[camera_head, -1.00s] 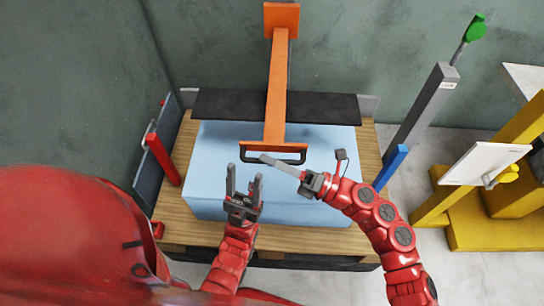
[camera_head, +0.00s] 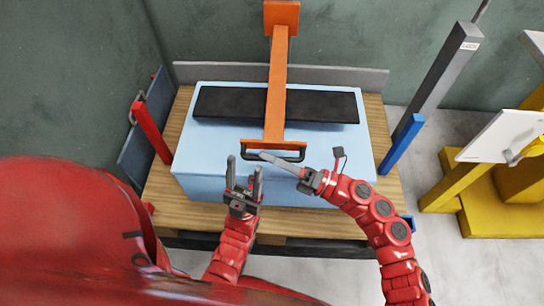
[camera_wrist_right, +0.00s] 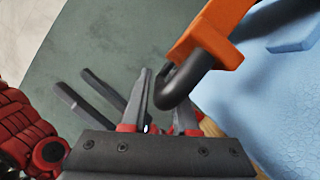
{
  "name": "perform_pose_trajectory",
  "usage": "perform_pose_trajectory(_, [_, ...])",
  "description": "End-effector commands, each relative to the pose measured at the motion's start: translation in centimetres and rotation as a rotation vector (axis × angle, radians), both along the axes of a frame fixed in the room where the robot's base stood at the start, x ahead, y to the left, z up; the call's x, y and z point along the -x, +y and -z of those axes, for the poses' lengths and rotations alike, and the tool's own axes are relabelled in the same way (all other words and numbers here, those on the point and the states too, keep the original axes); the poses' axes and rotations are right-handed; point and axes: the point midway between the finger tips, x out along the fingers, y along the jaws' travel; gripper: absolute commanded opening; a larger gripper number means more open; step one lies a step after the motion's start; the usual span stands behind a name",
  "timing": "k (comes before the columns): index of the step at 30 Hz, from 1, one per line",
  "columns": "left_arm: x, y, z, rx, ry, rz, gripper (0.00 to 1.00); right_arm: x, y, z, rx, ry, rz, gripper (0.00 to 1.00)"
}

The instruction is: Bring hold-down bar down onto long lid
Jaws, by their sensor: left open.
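The orange hold-down bar (camera_head: 277,85) runs from an orange end plate at the back to a black handle (camera_head: 285,156) at the front. It passes over a long black plate (camera_head: 225,103) above the pale blue block (camera_head: 340,150). I cannot tell whether the plate touches the block, or which of the two is the long lid. My right gripper (camera_head: 275,158) is at the handle. In the right wrist view its fingers (camera_wrist_right: 163,85) are closed around the bent black handle tube (camera_wrist_right: 187,80). My left gripper (camera_head: 244,170) is open and empty, in front of the handle.
The block stands on a wooden pallet (camera_head: 165,205) with a grey rail (camera_head: 345,77) behind. A red post (camera_head: 150,132) stands left, a blue post (camera_head: 402,143) and grey column (camera_head: 447,70) right. A yellow stand (camera_head: 480,175) is further right.

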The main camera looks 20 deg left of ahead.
Motion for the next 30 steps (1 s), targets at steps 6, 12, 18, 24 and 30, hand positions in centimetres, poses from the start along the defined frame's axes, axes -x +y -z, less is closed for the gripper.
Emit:
perform_pose_trajectory(6, [0.0,0.0,0.0,0.0,0.0,0.0,0.55,0.0,0.0,0.0,-0.001,0.0,0.001,0.47])
perform_pose_trajectory(12, [0.0,0.0,-0.1,0.0,0.0,0.0,0.55,0.0,-0.2,0.0,0.0,0.001,0.001,0.47])
perform_pose_trajectory(18, [0.0,0.0,-0.6,0.0,0.0,0.0,0.55,0.0,-2.8,0.5,0.001,0.003,0.006,0.47])
perform_pose_trajectory(24, [0.0,0.0,-1.4,0.0,0.0,0.0,0.55,0.1,-8.0,1.5,0.0,0.004,0.008,0.47])
perform_pose_trajectory(30, [0.0,0.0,-1.9,0.0,0.0,0.0,0.55,0.4,-12.9,2.7,0.0,0.002,0.007,0.47])
